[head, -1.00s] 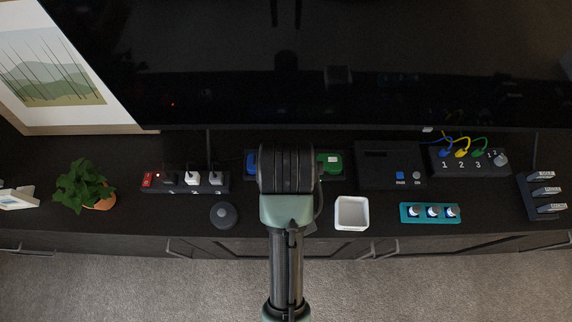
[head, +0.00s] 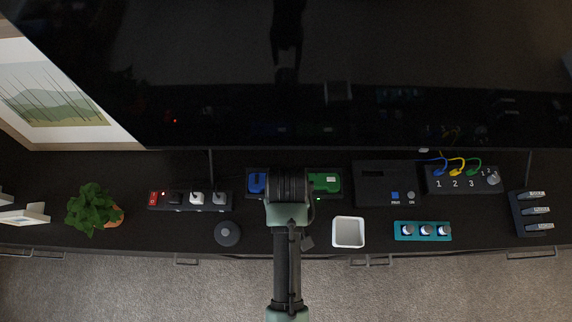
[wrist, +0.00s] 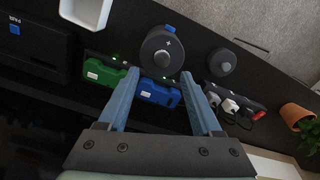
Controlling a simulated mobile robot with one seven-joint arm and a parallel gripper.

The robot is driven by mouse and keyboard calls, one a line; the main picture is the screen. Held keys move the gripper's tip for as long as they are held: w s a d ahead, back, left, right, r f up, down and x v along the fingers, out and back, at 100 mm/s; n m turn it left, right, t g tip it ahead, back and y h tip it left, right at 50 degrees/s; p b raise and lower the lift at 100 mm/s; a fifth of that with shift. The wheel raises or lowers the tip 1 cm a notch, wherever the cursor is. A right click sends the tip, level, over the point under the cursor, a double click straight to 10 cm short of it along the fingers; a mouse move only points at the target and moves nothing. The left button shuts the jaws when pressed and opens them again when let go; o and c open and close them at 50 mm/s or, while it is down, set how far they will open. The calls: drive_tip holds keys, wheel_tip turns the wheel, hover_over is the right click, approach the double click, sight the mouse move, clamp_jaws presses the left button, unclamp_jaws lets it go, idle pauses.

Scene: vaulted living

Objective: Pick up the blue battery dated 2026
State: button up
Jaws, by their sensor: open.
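A blue battery (head: 256,183) sits in a dark charger base (head: 342,193) at the back of the black cabinet top, left of a green battery (head: 326,183). My arm hides part of the base and blue battery in the head view. In the wrist view the blue battery (wrist: 160,94) lies between my fingers, with the green battery (wrist: 104,73) to its left; both carry pale labels too small to read. My gripper (wrist: 158,74) is open and empty above the charger. Its fingers appear on either side of the blue battery; contact cannot be told.
A dark round object with a plus mark (wrist: 162,52) stands close beyond the fingertips. Around the charger are a power strip (head: 190,207), a round puck (head: 228,233), a white box (head: 348,232) and a black device (head: 388,172). A large dark screen (head: 250,90) rises behind.

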drive_tip(key=shift+s+a+f+p, duration=0.1)
drive_tip(key=shift+f+p, duration=0.1)
drive_tip(key=shift+f, duration=1.1)
drive_tip(key=shift+s+f+p, duration=0.1)
drive_tip(key=shift+f+p, duration=0.05)
drive_tip(key=shift+f, duration=1.15)
clamp_jaws()
